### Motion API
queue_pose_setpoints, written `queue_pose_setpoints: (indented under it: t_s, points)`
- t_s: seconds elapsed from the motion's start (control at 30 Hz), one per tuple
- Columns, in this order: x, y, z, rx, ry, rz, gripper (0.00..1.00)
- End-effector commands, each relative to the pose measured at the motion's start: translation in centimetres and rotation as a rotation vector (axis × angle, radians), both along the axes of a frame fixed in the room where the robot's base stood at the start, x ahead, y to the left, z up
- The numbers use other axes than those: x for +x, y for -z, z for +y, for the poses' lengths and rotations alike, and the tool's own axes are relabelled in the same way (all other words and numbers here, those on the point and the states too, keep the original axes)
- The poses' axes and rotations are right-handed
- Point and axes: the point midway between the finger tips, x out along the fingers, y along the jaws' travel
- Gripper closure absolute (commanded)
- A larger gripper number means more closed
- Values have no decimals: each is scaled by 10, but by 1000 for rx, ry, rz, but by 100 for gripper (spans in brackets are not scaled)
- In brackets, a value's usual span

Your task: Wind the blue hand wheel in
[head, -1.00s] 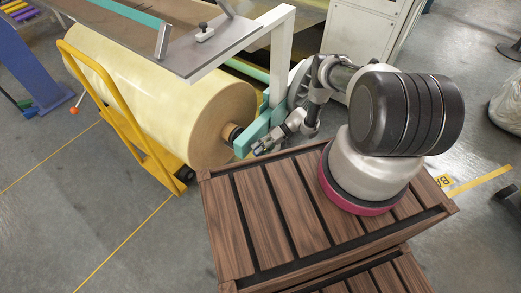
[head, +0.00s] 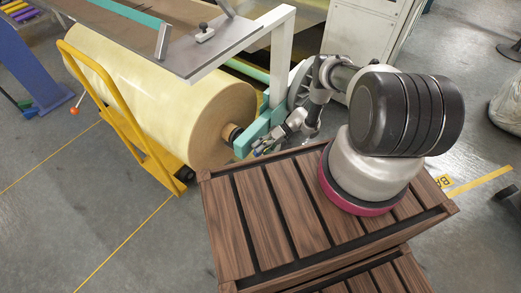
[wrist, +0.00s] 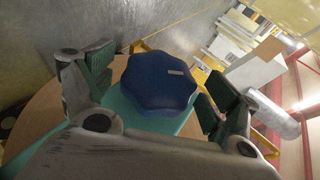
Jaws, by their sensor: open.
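The blue hand wheel (wrist: 162,84) is a lobed knob with a small label, on a teal-green arm (wrist: 160,122). In the wrist view it lies between the two spread fingers of my gripper (wrist: 154,86), with gaps on both sides. My gripper is open and holds nothing. In the head view my gripper (head: 266,146) is at the near end of the teal arm (head: 242,141), beside the roll. Only a small bit of blue shows there, and the wheel is mostly hidden.
A large cream film roll (head: 170,95) lies left of the arm, with a yellow cart frame (head: 109,100) around it. A grey plate (head: 195,45) overhangs above. My gripper is close to the white post (head: 281,65). The grey floor at the lower left is clear.

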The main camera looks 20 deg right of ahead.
Motion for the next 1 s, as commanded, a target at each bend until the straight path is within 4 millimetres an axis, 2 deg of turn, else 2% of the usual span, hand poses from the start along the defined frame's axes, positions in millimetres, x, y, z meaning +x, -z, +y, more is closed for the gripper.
queue_pose_setpoints:
  t_s: [0.5,0.7,1.0]
  points:
    - [16,-48,-87,-1,3,-1,12]
    - [19,-55,-100,-1,2,-1,12]
    - [19,-55,-101,0,0,-2,12]
